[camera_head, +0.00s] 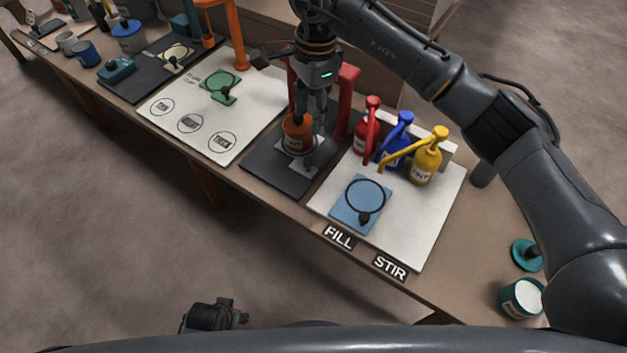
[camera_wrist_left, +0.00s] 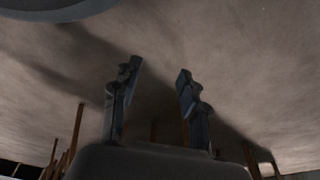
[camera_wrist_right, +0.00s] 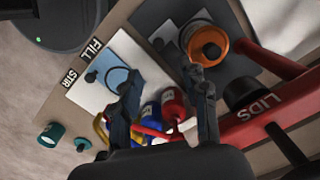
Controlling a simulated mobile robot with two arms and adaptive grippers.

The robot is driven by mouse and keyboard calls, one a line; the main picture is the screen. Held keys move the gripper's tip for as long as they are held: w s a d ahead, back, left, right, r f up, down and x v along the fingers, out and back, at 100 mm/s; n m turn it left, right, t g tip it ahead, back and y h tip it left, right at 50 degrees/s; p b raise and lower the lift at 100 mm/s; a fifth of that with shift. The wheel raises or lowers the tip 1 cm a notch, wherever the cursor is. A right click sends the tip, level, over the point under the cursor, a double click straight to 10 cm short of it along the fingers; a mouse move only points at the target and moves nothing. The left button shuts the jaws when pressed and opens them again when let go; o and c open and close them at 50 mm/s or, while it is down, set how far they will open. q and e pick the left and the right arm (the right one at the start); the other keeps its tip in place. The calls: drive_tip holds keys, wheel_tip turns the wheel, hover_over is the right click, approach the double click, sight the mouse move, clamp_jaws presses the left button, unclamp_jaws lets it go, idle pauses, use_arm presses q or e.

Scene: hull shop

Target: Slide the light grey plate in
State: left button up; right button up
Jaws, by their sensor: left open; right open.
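The light grey plate (camera_head: 313,157) lies on a dark mat (camera_head: 265,170) below the red stand, with an orange pot (camera_head: 297,134) standing on it. The plate also shows in the right wrist view (camera_wrist_right: 170,32), partly hidden by the pot (camera_wrist_right: 208,46). My right gripper (camera_head: 311,116) is open and points down just above and behind the pot; I cannot tell whether it touches it. My left gripper (camera_wrist_left: 155,85) is open and empty over bare floor, away from the bench.
A red stand (camera_head: 347,95) marked LIDS in the right wrist view rises beside the pot. Red, blue and yellow pump bottles (camera_head: 427,165) stand to the right, behind a blue plate (camera_head: 360,204) on a white board. A teal pot (camera_head: 521,298) stands at the far right.

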sight(308, 159)
drive_tip(key=shift+h, duration=0.4)
drive_tip(key=f, duration=0.4)
drive_tip(key=f+b, duration=0.1)
drive_tip(key=f, duration=0.3)
drive_tip(key=f+b, duration=0.1)
drive_tip(key=f, duration=0.3)
drive_tip(key=shift+s+a, duration=0.25)
drive_tip(key=shift+s, duration=0.05)
use_arm(q)
wheel_tip(308, 159, up, 7)
drive_tip(key=w, duration=0.1)
drive_tip(key=shift+w+d+t, duration=0.2)
drive_tip(key=shift+d+t, duration=0.1)
use_arm(e)
drive_tip(key=shift+f+n, duration=0.3)
drive_tip(key=shift+f, duration=0.15)
clamp_jaws()
use_arm(q)
drive_tip(key=shift+f, duration=0.15)
